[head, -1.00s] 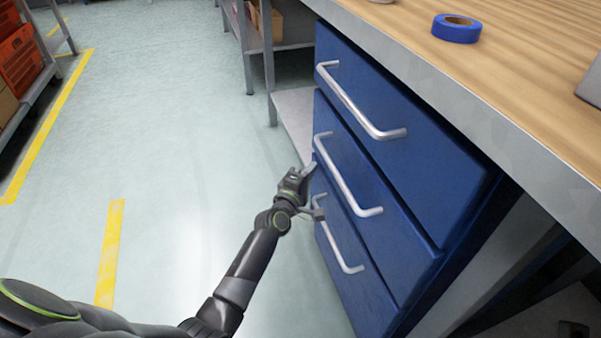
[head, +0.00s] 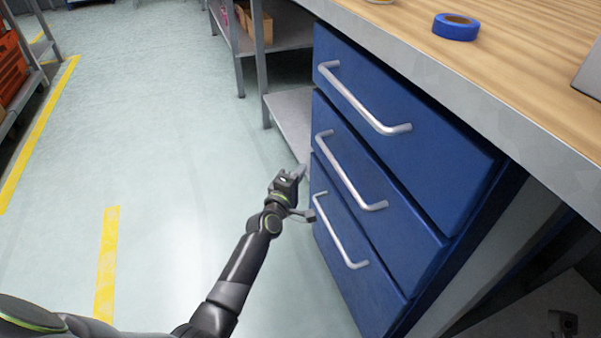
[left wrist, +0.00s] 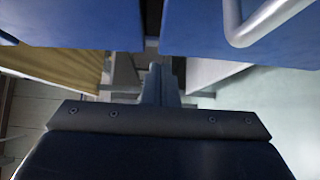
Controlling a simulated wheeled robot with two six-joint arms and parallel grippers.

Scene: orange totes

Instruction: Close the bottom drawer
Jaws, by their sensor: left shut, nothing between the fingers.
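The bottom drawer (head: 368,285) is the lowest of three blue drawers in a cabinet under the workbench. Its silver bar handle (head: 342,232) faces left. Its front looks about in line with the drawers above; I cannot tell whether a small gap remains. My left gripper (head: 301,175) is shut and empty, just left of the cabinet's far edge, near the height of the bottom drawer's top. In the left wrist view the closed fingers (left wrist: 159,84) point toward a gap between blue panels, with a silver handle (left wrist: 255,22) at upper right. My right gripper is not identifiable in view.
The middle drawer (head: 400,232) and top drawer (head: 420,150) sit above. The wooden workbench top (head: 540,60) overhangs them and holds blue tape (head: 456,27). A grey shelf rack (head: 290,110) stands beyond the cabinet.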

